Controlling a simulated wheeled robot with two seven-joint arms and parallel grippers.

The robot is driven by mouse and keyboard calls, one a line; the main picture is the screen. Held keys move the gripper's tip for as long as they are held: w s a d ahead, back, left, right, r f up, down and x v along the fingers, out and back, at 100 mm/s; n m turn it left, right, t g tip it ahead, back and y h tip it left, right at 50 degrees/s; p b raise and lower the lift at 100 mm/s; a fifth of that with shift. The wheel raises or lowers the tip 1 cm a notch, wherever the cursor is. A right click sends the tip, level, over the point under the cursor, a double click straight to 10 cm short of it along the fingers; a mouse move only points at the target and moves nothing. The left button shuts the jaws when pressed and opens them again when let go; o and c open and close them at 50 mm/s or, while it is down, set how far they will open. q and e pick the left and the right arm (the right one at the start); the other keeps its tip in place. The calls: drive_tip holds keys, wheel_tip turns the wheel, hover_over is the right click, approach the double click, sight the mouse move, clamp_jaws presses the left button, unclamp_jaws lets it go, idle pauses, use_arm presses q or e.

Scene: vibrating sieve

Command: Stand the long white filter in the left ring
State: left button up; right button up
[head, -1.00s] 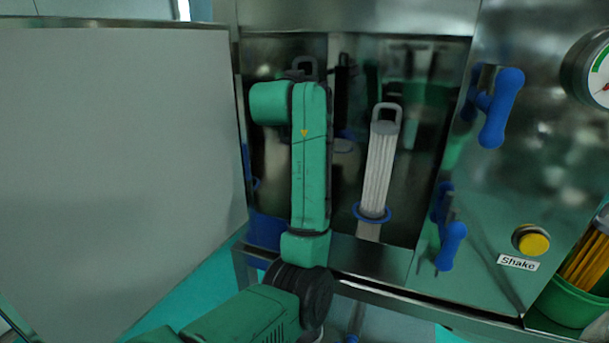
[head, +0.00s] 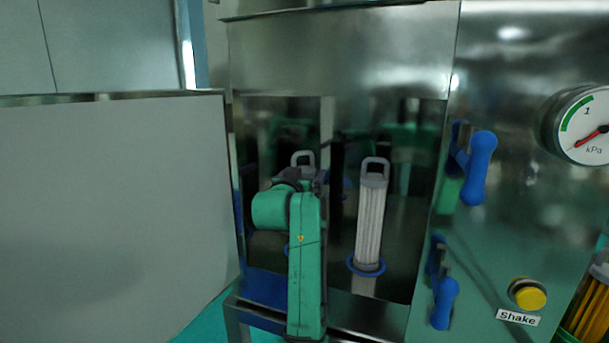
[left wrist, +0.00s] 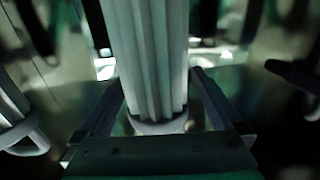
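A long white filter with a grey loop handle (head: 303,158) is upright in the left part of the cabinet. My left forearm hides most of its body and its foot in the head view, so its seat in the left ring (head: 288,248) cannot be confirmed. In the left wrist view the ribbed filter (left wrist: 150,50) stands between the fingers of my left gripper (left wrist: 157,78). The fingers are spread to either side, with a narrow gap visible on the right. A second white filter (head: 370,222) stands in the blue right ring (head: 366,266). My right gripper is out of view.
The open grey door (head: 110,200) is on the left. Blue handles (head: 478,168) and (head: 444,302), a yellow Shake button (head: 529,295) and a pressure gauge (head: 585,126) are on the right. The second filter also shows at the left of the wrist view (left wrist: 12,105).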

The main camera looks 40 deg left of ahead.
use_arm(q)
drive_tip(key=shift+r, duration=0.1)
drive_tip(key=shift+s+d, duration=0.1)
drive_tip(key=shift+s, duration=0.1)
drive_tip(key=b+v, duration=0.3)
drive_tip(key=v, duration=0.8)
drive_tip(key=shift+s+d+b, duration=0.15)
drive_tip(key=shift+s+b, duration=0.1)
drive_tip(key=shift+b, duration=0.1)
